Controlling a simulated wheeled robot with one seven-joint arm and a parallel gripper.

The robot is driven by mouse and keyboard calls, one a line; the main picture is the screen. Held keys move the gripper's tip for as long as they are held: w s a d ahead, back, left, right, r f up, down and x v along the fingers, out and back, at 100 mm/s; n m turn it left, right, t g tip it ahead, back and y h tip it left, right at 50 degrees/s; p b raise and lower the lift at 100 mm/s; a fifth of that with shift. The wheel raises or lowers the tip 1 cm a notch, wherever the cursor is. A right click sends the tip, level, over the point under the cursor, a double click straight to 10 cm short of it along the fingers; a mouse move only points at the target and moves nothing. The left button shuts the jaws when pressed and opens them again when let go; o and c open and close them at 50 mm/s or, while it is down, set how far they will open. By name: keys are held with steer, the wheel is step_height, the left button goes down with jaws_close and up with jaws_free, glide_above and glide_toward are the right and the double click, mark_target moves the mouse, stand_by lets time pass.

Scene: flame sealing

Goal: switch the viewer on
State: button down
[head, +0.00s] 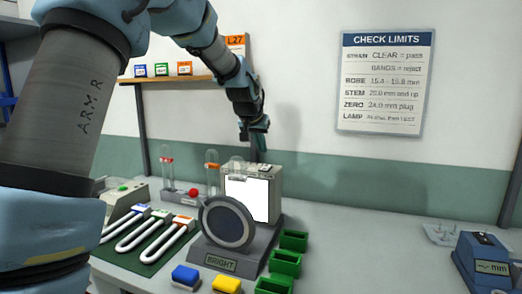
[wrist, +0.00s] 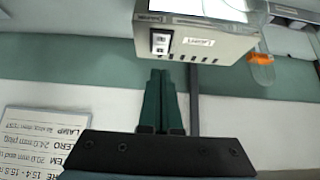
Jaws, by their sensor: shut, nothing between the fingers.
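The viewer (head: 275,190) is a pale box with a bright white front panel (head: 246,198); I cannot tell whether the panel is lit. A dark round disc (head: 229,225) on a base marked BRIGHT stands before it. In the wrist view, the viewer (wrist: 225,45) appears upside down, with a small black-and-white rocker switch (wrist: 160,43) on its top, near one edge. My gripper (head: 259,150) is shut and empty, just above and behind the viewer. In the wrist view, its green fingertips (wrist: 158,72) are close to the switch, apparently not touching it.
White U-shaped tubes (head: 140,232) lie on a green mat left of the viewer. Green bins (head: 285,262), a blue block (head: 186,276) and a yellow block (head: 227,284) sit in front. Glass tubes (head: 211,165) stand close to its left. A blue gauge (head: 484,262) is far right.

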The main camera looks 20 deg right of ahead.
steer(key=s+a+r+b, duration=0.4)
steer(key=s+a+r, duration=0.1)
steer(key=r, duration=0.1)
steer(key=shift+s+a, duration=0.2)
steer(key=shift+s, duration=0.2)
steer(key=s+a+f+n+g+y, duration=0.1)
steer(key=a+f+n+y, duration=0.1)
steer(key=a+f, duration=0.7)
steer(key=s+a+f+n+g+y, duration=0.1)
steer(key=s+a+f+n, duration=0.1)
steer(key=a+f, duration=0.65)
steer(key=s+a+f+n+g+y, duration=0.1)
steer(key=s+a+f, duration=0.3)
steer(key=s+a, duration=0.2)
steer(key=s+a+f+n+g+y, duration=0.1)
steer(key=s+a+f+n, duration=0.1)
steer(key=s+a, duration=0.4)
steer(key=a+f, duration=0.1)
steer(key=a, duration=0.3)
steer(key=shift+a+f, duration=0.25)
steer(key=shift+f, duration=0.15)
